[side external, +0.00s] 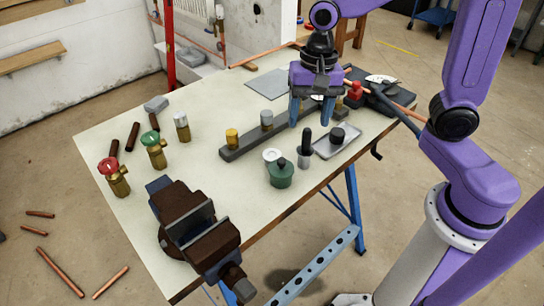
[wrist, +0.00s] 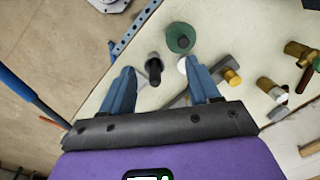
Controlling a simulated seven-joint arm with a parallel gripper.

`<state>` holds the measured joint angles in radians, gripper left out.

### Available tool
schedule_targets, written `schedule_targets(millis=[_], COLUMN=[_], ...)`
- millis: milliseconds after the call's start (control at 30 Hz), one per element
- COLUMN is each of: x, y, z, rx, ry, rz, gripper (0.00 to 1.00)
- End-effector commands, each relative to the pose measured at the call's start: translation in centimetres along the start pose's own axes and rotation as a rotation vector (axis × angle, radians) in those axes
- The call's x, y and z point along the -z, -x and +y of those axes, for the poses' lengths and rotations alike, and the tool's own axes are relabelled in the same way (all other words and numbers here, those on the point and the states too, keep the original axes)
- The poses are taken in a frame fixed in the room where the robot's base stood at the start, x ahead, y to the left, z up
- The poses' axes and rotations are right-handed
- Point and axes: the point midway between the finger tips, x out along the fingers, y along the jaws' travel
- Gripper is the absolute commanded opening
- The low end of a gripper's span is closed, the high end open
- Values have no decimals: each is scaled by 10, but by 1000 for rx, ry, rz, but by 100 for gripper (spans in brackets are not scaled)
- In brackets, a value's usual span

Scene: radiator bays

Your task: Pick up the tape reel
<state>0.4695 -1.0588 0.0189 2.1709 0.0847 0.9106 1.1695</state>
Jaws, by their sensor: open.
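A small white round piece (side external: 272,156), which looks like the tape reel, stands on the table beside a green pot (side external: 281,175). In the wrist view the white piece (wrist: 183,65) is partly hidden by the right finger. My gripper (side external: 311,120) is open and empty, pointing down above the far end of the dark rack, behind and right of the white piece. In the wrist view my gripper (wrist: 162,70) shows both blue fingers spread apart.
A black-handled tool (side external: 306,145) stands upright near the white piece. The dark rack (side external: 245,146) holds a yellow cylinder (side external: 232,138) and a grey one. A metal tray (side external: 326,151) holds a black piece. A vise (side external: 192,225) and brass valves (side external: 153,150) are at the left.

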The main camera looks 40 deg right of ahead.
Motion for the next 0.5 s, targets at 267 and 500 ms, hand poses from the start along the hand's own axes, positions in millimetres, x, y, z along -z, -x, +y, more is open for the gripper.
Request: schedule_targets(millis=[267, 500], x=[62, 98], y=[-5, -9], z=[-35, -46], rx=[23, 36], ry=[-675, -1058], rz=[-14, -26], gripper=[61, 61])
